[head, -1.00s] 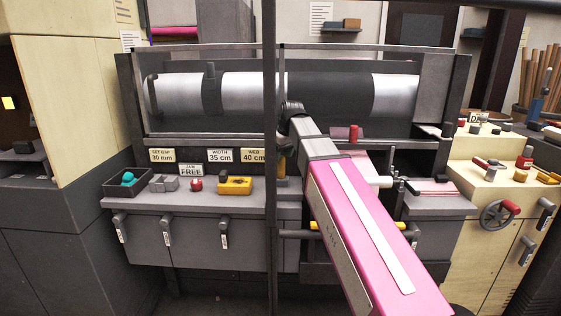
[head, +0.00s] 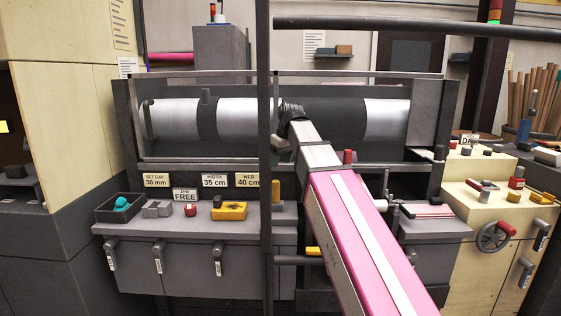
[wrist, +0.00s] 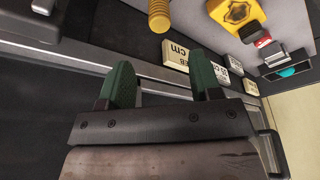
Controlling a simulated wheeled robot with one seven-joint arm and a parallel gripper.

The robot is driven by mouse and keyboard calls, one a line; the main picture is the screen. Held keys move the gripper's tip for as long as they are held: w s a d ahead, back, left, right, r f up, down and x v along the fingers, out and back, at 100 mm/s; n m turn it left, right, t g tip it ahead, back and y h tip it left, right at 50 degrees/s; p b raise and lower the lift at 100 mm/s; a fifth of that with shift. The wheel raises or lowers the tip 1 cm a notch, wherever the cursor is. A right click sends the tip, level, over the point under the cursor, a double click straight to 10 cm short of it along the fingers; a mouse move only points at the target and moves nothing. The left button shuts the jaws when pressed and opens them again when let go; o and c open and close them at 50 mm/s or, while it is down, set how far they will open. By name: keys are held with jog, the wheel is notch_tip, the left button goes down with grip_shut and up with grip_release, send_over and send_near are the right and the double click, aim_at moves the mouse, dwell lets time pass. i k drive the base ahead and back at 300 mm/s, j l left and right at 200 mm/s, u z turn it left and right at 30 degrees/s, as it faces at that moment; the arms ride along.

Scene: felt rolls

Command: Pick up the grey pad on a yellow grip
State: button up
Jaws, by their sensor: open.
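A ribbed yellow grip (head: 276,190) stands upright on the bench behind the dark post; it also shows at the top of the wrist view (wrist: 158,16). I cannot make out a grey pad on it. A yellow block (head: 229,211) with a dark patch lies to its left, also in the wrist view (wrist: 236,14). I cannot tell for sure which is the named piece. My gripper (head: 283,148) is in front of the roller, above the bench and partly hidden by the post. In the wrist view its green fingers (wrist: 165,68) are apart, with nothing between them.
A dark tray (head: 101,216) with a teal ball, grey blocks (head: 157,209) and a red knob (head: 190,210) line the bench to the left. Label plates (head: 215,181) stand behind them. A vertical post (head: 266,120) crosses the view. The roller (head: 335,122) is behind my gripper.

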aim_at(277, 205)
jog(key=k+l, duration=0.2)
jog(key=k, duration=0.3)
jog(key=k+l, duration=0.2)
jog(key=k, duration=0.25)
